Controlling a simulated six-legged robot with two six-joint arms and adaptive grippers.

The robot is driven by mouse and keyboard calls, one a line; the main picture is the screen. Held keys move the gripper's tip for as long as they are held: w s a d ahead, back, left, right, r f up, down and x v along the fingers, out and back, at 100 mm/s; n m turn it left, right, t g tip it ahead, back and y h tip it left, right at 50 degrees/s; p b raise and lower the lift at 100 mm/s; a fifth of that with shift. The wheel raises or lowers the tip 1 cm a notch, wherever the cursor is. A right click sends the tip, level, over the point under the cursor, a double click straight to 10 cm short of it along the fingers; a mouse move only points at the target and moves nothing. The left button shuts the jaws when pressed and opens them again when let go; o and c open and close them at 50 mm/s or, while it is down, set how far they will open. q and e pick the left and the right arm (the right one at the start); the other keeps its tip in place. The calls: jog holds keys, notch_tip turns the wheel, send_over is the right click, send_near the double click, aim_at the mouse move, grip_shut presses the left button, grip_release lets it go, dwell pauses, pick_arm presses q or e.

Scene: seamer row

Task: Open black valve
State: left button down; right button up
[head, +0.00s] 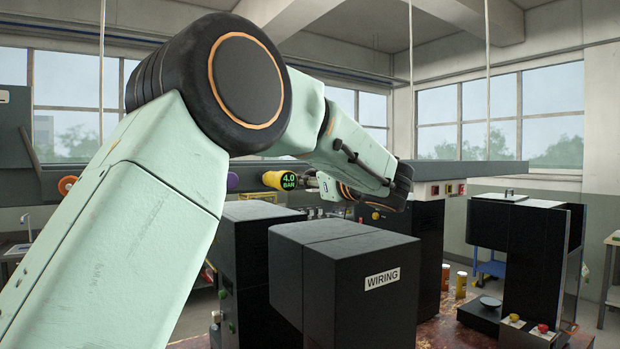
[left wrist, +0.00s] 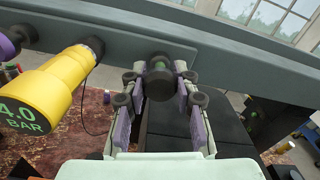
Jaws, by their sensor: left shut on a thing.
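The black valve (left wrist: 158,76), a dark knob with a green part at its middle, sits on the grey rail in the left wrist view. My left gripper (left wrist: 159,88) has its two fingers on either side of the knob and is shut on it. In the head view my left arm reaches across to the rail, and its links hide the valve. How far the valve is turned cannot be told. My right gripper is in neither view.
A yellow "4.0 BAR" gauge (head: 281,180) juts from the rail (left wrist: 225,65) just left of the gripper. A purple knob (head: 232,182) and an orange knob (head: 67,185) are further left. A black box marked "WIRING" (head: 345,280) stands in front.

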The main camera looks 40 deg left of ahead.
pick_arm(q)
jog(key=shift+a, duration=0.1)
jog(key=shift+r, duration=0.1)
jog(key=c, duration=1)
grip_release()
jog(key=v, duration=1.2)
